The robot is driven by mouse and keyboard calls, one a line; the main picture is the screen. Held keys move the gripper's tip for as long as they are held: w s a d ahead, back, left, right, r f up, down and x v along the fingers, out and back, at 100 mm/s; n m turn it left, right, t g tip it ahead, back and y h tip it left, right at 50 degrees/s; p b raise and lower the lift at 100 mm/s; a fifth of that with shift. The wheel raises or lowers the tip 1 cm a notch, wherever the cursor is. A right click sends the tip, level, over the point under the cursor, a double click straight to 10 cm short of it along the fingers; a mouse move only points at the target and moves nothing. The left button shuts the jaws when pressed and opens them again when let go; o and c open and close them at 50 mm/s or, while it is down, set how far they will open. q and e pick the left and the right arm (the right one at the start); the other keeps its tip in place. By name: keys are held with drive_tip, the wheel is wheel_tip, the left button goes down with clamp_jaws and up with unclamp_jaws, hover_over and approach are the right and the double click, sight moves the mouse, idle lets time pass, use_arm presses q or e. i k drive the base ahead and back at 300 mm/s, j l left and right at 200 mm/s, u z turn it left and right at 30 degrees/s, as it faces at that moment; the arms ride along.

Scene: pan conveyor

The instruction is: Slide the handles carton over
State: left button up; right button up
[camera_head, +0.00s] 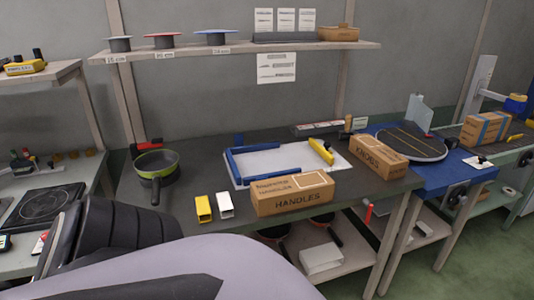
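The handles carton (291,194) is a brown cardboard box with HANDLES printed on its front face. It lies closed near the front edge of the dark workbench (150,222), just in front of a white board (262,160) with a blue corner frame (233,168) and a yellow piece (321,151). Neither of my grippers shows. A part of my own body fills the bottom left and hides the bench front there.
A second carton (374,158) lies to the right, beside a round dark turntable (411,142). A yellow block (203,208) and a white block (225,205) stand left of the handles carton. A green pan (156,164) is farther left.

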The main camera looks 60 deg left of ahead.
sight(269, 197)
drive_tip(key=k+u, duration=0.1)
drive_tip(key=u, duration=1.6)
